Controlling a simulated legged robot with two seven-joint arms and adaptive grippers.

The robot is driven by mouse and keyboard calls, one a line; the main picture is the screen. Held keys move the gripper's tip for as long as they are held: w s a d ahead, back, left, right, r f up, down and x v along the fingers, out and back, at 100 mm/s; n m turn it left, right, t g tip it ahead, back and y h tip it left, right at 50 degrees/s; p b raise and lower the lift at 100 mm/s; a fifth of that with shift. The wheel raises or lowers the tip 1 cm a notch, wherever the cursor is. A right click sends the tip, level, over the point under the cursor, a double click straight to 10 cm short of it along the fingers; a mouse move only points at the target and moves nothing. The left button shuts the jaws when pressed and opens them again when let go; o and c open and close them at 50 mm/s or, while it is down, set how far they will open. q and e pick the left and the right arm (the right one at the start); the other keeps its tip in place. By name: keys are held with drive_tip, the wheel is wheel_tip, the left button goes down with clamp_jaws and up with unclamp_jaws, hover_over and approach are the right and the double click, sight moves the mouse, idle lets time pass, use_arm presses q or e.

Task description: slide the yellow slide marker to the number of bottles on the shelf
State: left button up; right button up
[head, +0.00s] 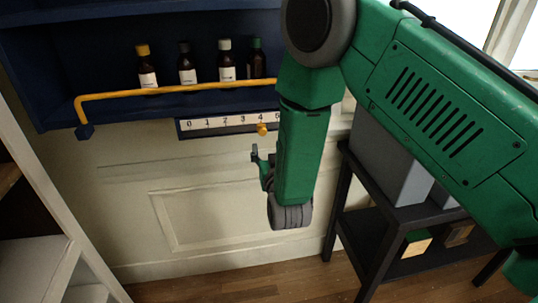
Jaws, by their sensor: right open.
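The yellow slide marker (262,129) sits on the number scale (225,123) under the shelf, below the numeral 4. Several brown bottles stand in a row on the shelf: one with a yellow cap (147,68), one with a dark cap (187,66), one with a white cap (226,63) and one with a green cap (256,60). My right arm hides the shelf's right part, so I cannot tell whether more bottles stand there. My right gripper (262,162) is open and empty, a little below the marker in the picture, apart from it. My left gripper is out of view.
A yellow rail (175,90) runs along the front of the dark blue shelf (50,60), above the scale. A black stand (365,180) with grey boxes (390,160) is at the right. A white shelf unit (45,255) is at the left. The panelled wall below is clear.

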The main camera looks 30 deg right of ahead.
drive_tip(key=v, duration=0.2)
drive_tip(key=shift+s+a, duration=0.15)
drive_tip(key=shift+s, duration=0.25)
drive_tip(key=shift+f, duration=0.1)
drive_tip(key=s+f+n+g+y+b, duration=0.1)
drive_tip(key=s+f+g+y+b, duration=0.2)
drive_tip(key=s+f, duration=0.65)
drive_tip(key=s+f+n+g+b, duration=0.1)
drive_tip(key=s+f+g+b, duration=0.35)
drive_tip(key=f, duration=1.05)
drive_tip(key=s+f+g+b, duration=0.1)
drive_tip(key=s+f+g, duration=0.2)
drive_tip(key=s, duration=0.4)
drive_tip(key=s+f+n+g+y+b, duration=0.1)
drive_tip(key=s+f+g+b, duration=0.1)
drive_tip(key=s+f, duration=0.3)
drive_tip(key=s+f+g+y+b, duration=0.1)
drive_tip(key=s+f+g, duration=0.3)
drive_tip(key=s, duration=0.6)
drive_tip(key=shift+d+f+n+b, duration=0.3)
drive_tip(key=shift+d+n+b, duration=0.1)
drive_tip(key=shift+d+b, duration=0.1)
